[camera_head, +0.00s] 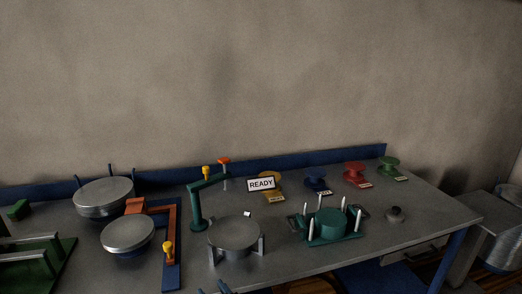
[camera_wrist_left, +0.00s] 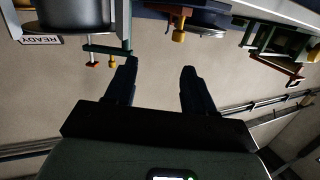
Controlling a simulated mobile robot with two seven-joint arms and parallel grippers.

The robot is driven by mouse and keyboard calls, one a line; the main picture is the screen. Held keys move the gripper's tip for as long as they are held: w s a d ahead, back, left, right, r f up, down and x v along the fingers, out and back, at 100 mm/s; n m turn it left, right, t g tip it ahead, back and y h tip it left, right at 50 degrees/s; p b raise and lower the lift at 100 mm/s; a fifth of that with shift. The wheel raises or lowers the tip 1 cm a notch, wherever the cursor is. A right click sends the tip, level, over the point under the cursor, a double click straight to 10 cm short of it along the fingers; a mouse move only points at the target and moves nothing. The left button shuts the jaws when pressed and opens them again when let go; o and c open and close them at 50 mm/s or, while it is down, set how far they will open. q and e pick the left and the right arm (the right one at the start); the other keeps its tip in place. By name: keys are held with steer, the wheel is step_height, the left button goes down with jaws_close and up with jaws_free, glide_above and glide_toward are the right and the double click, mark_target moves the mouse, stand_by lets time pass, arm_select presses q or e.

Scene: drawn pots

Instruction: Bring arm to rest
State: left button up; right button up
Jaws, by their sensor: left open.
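My left gripper (camera_head: 220,288) just shows at the bottom edge of the head view, in front of the table's near edge. In the left wrist view its two dark fingers (camera_wrist_left: 158,72) stand apart with nothing between them, so it is open and empty. The rest of the left arm is out of the head view. My right gripper is in neither view.
The grey table (camera_head: 330,272) holds a round metal stand (camera_head: 235,234), a green post (camera_head: 196,208), a teal fixture (camera_head: 330,224), metal pans (camera_head: 128,234), a READY sign (camera_head: 261,184) and several coloured spools. The wrist view shows the sign (camera_wrist_left: 40,40) upside down.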

arm_select(q)
steer(key=s+a+f+m+g+h, duration=0.1)
steer(key=s+f+g+h, duration=0.15)
steer(key=s+f, duration=0.45)
steer(key=s+f+m+g+h, duration=0.1)
steer(key=s+f+g+h, duration=0.2)
steer(key=f, duration=0.9)
steer(key=s+a+f+m+g+h, duration=0.1)
steer(key=s+f+h, duration=0.35)
steer(key=f, duration=0.45)
steer(key=s+d+f+g+h, duration=0.1)
steer(key=s+f+g, duration=0.2)
steer(key=s, duration=0.9)
steer(key=s+d+f+g+h, duration=0.2)
steer(key=s+g, duration=0.3)
steer(key=s, duration=0.7)
steer(key=shift+s+d+f+n, duration=0.15)
steer(key=shift+f+n, duration=0.15)
steer(key=shift+f, duration=0.3)
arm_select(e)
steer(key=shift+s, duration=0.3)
